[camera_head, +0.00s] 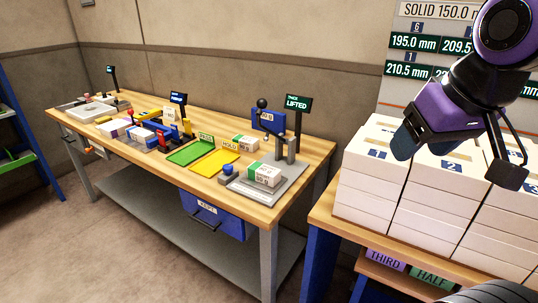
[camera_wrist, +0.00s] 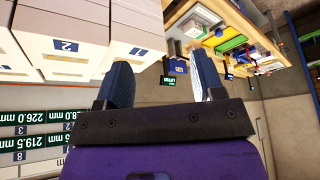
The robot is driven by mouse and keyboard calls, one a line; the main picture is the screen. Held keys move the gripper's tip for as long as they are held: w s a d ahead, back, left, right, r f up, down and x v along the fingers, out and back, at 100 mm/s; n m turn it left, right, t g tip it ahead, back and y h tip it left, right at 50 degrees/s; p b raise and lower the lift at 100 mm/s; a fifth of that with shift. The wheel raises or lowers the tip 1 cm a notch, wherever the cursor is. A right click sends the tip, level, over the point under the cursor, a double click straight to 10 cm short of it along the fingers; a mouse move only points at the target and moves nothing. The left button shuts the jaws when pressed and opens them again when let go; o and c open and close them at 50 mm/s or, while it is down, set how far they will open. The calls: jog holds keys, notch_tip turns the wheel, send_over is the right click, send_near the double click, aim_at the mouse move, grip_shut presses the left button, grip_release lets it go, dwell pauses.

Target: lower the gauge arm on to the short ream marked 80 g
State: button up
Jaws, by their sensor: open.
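The thickness gauge (camera_head: 287,150) stands at the near right end of the wooden bench, with a black ball knob (camera_head: 262,103) raised on its arm. Its dark sign (camera_head: 298,102) reads LIFTED and also shows upside down in the wrist view (camera_wrist: 169,83). A short white ream with a green end (camera_head: 264,174) lies on the gauge's grey plate; its mark is too small to read. A similar ream (camera_head: 245,142) lies behind the plate. My gripper (camera_head: 457,160) is open and empty, in front of the tall stacks at right, well apart from the gauge. Its two fingers show in the wrist view (camera_wrist: 162,82).
Tall white stacks numbered 1 (camera_head: 375,180) and 2 (camera_head: 440,190) stand on a second table at right. Green (camera_head: 190,151) and yellow (camera_head: 214,163) trays lie left of the gauge. A blue drawer (camera_head: 215,212) hangs below the bench. A measurement board (camera_head: 405,45) stands behind the stacks.

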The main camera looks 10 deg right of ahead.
jog(key=w+a+f+m+g+y, duration=0.15)
jog(key=w+a+m+y, duration=0.35)
jog(key=w, duration=0.7)
jog(key=w+a+r+m+g+y, duration=0.1)
jog(key=w+a+m+g+y, duration=0.3)
jog(key=w, duration=0.9)
jog(key=w+d+f+m+t+y, duration=0.2)
jog(key=w+f+m+t+y, duration=0.25)
jog(key=w, duration=0.65)
jog(key=w+d+f+m+t+y, duration=0.15)
jog(key=w+f+m+y, duration=0.3)
jog(key=w+m, duration=0.5)
jog(key=w+a, duration=0.1)
jog(key=a, duration=0.2)
jog(key=w+a+n, duration=0.1)
jog(key=w+a, duration=0.1)
jog(key=a, duration=0.1)
jog(key=w+a+n+h, duration=0.1)
jog(key=a, duration=0.3)
jog(key=shift+w+f+g, duration=0.25)
jog(key=shift+w+f, duration=0.05)
